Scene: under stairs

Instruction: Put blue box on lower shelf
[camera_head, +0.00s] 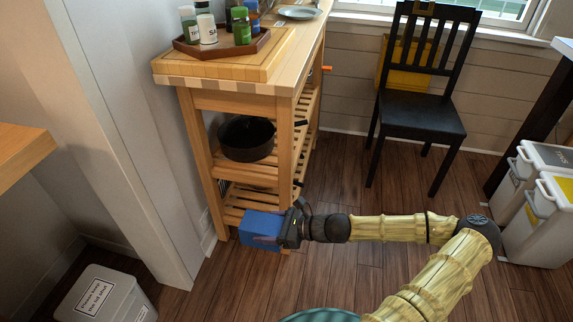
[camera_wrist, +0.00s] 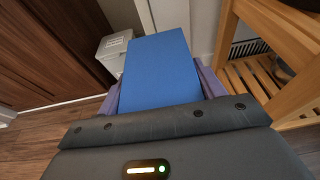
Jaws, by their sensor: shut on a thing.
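The blue box (camera_head: 260,229) is held in my gripper (camera_head: 283,229), in front of the wooden kitchen cart. In the wrist view the blue box (camera_wrist: 160,68) fills the space between the two fingers of my gripper (camera_wrist: 158,85), which are shut on it. The lower shelf (camera_head: 243,199) of the cart is slatted wood; the box is at its near end, close to the front legs. I cannot tell whether the box touches the cart. In the wrist view the lower shelf (camera_wrist: 250,78) shows to the right of the box.
A black pot (camera_head: 247,139) sits on the cart's middle shelf. A tray of bottles (camera_head: 222,42) stands on top. A black chair (camera_head: 420,105) is behind. A lidded grey bin (camera_head: 105,295) is at the lower left, and several bins (camera_head: 545,215) stand at right. The floor between is clear.

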